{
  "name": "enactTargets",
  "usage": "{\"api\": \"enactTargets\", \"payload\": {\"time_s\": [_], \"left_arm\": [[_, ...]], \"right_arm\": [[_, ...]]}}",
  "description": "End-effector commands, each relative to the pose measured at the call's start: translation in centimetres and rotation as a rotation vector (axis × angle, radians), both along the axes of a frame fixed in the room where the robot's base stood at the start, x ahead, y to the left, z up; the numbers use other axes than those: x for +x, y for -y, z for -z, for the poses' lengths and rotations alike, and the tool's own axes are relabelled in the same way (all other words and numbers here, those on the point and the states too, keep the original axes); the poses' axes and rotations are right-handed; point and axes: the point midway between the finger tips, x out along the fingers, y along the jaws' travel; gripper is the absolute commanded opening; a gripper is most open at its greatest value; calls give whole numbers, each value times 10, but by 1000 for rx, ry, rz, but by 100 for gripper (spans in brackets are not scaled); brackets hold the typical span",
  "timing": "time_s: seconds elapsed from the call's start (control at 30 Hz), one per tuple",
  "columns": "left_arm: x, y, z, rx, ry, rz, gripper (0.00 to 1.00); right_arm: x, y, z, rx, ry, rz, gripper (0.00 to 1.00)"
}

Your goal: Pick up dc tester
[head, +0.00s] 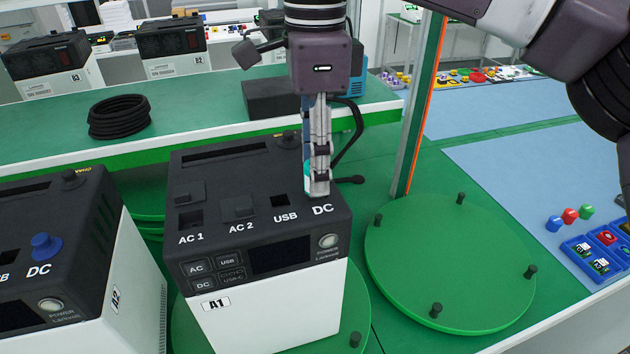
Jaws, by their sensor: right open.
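A blue round plug-like piece (45,246), possibly the dc tester, sits at the DC socket on top of power station A2 (130,283) at the left. My right gripper (318,188) points down over the DC corner of power station A1 (262,325). Its fingers are open and hide the DC socket. A small teal patch (307,172) shows beside the fingers; I cannot tell what it belongs to. I cannot tell whether the fingertips touch the station top. My left gripper is not in view.
A1 stands on a green turntable (358,305); an empty green turntable (450,262) with black pegs is to its right. A black cable coil (119,116) lies on the rear bench. A blue tray (600,262) and small coloured pieces (570,215) are at the far right.

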Motion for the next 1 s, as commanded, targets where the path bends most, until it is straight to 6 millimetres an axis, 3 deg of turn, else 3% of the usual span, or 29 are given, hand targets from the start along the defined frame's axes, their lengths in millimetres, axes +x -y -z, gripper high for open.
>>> {"api": "enactTargets", "payload": {"time_s": [0.2,0.43,0.83,1.0], "left_arm": [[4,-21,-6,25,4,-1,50],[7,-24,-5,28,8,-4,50],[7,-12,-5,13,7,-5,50],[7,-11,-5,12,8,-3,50]], "right_arm": [[0,1,21,0,-1,1,45],[0,0,22,0,0,1,44],[0,0,21,1,1,1,0],[0,0,21,1,1,1,0]]}}
